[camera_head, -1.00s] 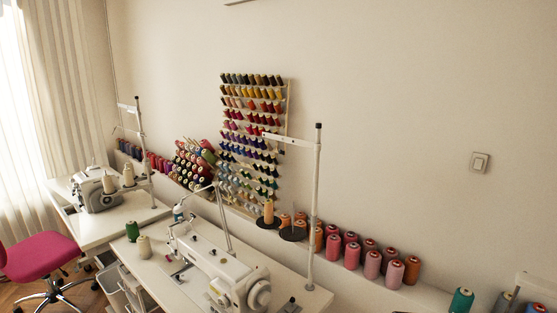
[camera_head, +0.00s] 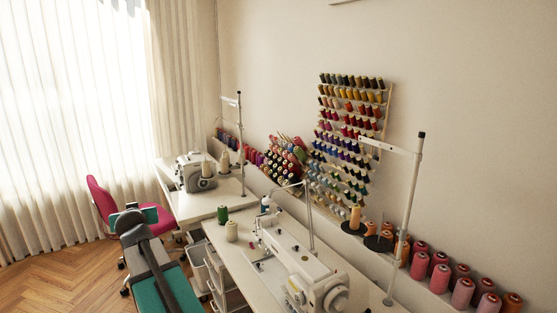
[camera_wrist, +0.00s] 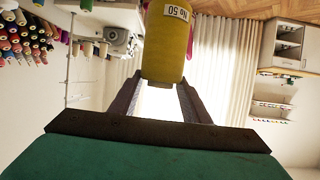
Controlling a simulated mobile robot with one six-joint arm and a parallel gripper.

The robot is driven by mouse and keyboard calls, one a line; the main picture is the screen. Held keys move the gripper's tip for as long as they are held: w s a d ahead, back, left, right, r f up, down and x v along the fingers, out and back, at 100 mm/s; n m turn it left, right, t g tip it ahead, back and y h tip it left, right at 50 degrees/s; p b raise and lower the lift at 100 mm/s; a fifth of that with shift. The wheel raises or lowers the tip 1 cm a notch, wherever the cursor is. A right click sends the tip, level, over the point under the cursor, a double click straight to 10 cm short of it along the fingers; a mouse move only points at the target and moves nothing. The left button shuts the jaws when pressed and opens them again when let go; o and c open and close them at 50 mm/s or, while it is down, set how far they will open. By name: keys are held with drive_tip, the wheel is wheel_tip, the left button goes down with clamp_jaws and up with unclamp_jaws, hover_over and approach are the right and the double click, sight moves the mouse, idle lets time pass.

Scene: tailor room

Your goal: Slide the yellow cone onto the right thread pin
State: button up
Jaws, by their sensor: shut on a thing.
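The yellow cone (camera_wrist: 166,45), labelled "No 50", shows at the top of the wrist view. My gripper (camera_wrist: 164,90) is shut on it; the cone's far end runs out of the picture. In the head view my arm is at the lower left, away from the thread stand, and the cone cannot be made out. The white thread stand (camera_head: 415,185) rises from the sewing table. Its right black disc (camera_head: 378,243) appears bare, and its thin pin is hard to see. Its left disc (camera_head: 352,229) carries a tan cone (camera_head: 355,217).
A white sewing machine (camera_head: 300,262) stands on the near table, with green (camera_head: 222,214) and cream (camera_head: 232,231) spools at its left. A pink chair (camera_head: 150,218) is near my arm. Pink and orange spools line the wall ledge. Open floor (camera_head: 60,270) lies left.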

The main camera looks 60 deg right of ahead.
drive_tip(key=s+d+m+g+h, duration=0.1)
drive_tip(key=s+d, duration=0.2)
drive_tip(key=d, duration=0.4)
drive_tip(key=s+d+r+m+g+h, duration=0.1)
drive_tip(key=s+d+m, duration=0.1)
drive_tip(key=s+d, duration=0.2)
drive_tip(key=s+d+m+g+h, duration=0.2)
drive_tip(key=s+d, duration=0.1)
drive_tip(key=d, duration=0.7)
drive_tip(key=shift+s+r+p, duration=0.25)
drive_tip(key=shift+r+p, duration=0.05)
drive_tip(key=shift+r, duration=0.1)
drive_tip(key=s+d+r+m+g+h, duration=0.25)
drive_tip(key=s+d+m+g, duration=0.3)
drive_tip(key=s+d, duration=1.05)
drive_tip(key=s+d+r+m+g+y, duration=0.1)
drive_tip(key=s+d, duration=0.4)
drive_tip(key=s, duration=0.8)
drive_tip(key=s+d+r+m+g+y+p, duration=0.1)
drive_tip(key=s+d+r+m+g, duration=0.3)
drive_tip(key=s, duration=1)
drive_tip(key=s+d+r+m+g+y, duration=0.2)
drive_tip(key=s+d+g, duration=0.4)
drive_tip(key=s, duration=0.7)
drive_tip(key=shift+s+d+r+m+p, duration=0.2)
drive_tip(key=shift+d+r+m, duration=0.1)
drive_tip(key=shift+m, duration=0.35)
drive_tip(key=shift+s+d+r+m+p, duration=0.2)
drive_tip(key=shift+r+m, duration=0.1)
drive_tip(key=shift+m, duration=0.3)
